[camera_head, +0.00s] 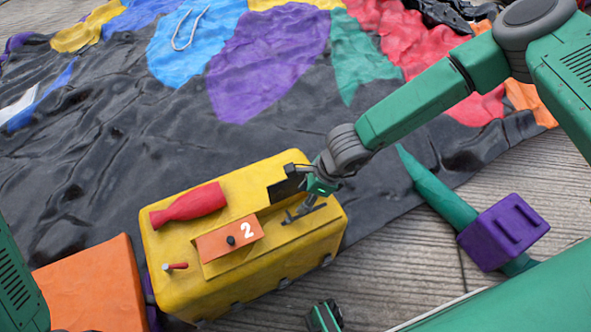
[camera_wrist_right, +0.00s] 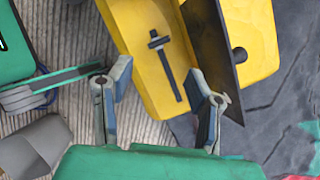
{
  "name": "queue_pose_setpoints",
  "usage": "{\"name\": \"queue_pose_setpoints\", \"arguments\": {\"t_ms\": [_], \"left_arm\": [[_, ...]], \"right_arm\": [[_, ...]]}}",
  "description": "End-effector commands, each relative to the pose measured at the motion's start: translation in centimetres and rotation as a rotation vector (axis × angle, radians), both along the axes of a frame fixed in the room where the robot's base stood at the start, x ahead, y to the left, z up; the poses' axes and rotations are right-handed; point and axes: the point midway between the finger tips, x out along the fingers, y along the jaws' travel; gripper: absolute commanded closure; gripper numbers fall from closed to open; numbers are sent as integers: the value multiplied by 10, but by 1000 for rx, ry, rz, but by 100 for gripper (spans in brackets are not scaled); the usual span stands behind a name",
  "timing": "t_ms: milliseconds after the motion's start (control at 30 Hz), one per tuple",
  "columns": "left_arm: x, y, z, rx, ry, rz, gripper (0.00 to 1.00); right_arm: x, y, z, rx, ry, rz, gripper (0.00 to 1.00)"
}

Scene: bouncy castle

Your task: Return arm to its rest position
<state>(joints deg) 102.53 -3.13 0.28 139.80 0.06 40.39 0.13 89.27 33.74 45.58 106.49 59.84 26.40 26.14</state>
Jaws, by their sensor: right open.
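My right arm comes in from the upper right in the head view. Its gripper (camera_head: 302,200) is over the right end of a yellow box (camera_head: 165,240). In the right wrist view the two fingers (camera_wrist_right: 160,95) are apart, with nothing between them. Below and beyond them is a dark cross-shaped piece (camera_wrist_right: 165,60) on the yellow surface. That piece also shows beside the gripper in the head view (camera_head: 303,212). My left arm shows only at the lower left edge of the head view; its gripper is not visible.
On the yellow box are a red bottle-shaped object (camera_head: 188,205), an orange panel marked 2 (camera_head: 225,240) and a small red-handled item (camera_head: 175,266). An orange box (camera_head: 95,290) is at left. A purple-headed mallet (camera_head: 503,232) lies at right. Crumpled multicoloured fabric (camera_head: 110,150) covers the ground behind.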

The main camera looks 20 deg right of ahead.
Motion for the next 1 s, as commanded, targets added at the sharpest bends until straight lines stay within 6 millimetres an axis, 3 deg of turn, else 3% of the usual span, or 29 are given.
{"name": "queue_pose_setpoints", "arguments": {"t_ms": [167, 267, 367, 433, 500, 633, 800, 1000], "left_arm": [[0, 0, 0, 0, 0, 0, 73], [0, 0, 3, 0, 1, 0, 73], [0, 0, 14, 0, 1, 0, 73], [0, 0, 26, 0, 1, 0, 73], [0, 0, 38, 0, 1, 0, 73], [0, 0, 56, 0, 1, 0, 73], [0, 0, 70, 0, 1, 0, 73], [0, 0, 72, 0, 1, 0, 73]], "right_arm": [[0, 0, 0, 0, 0, 1, 53], [-12, 4, 0, -24, -8, 66, 53], [-50, 8, -1, -114, -47, 306, 53], [-90, 3, 0, -206, -93, 582, 53], [-130, -12, 7, -297, -144, 896, 53], [-185, -55, 31, -411, -224, 1432, 53], [-221, -100, 66, -455, -274, 1887, 53], [-232, -115, 79, -453, -290, 2039, 53]]}}
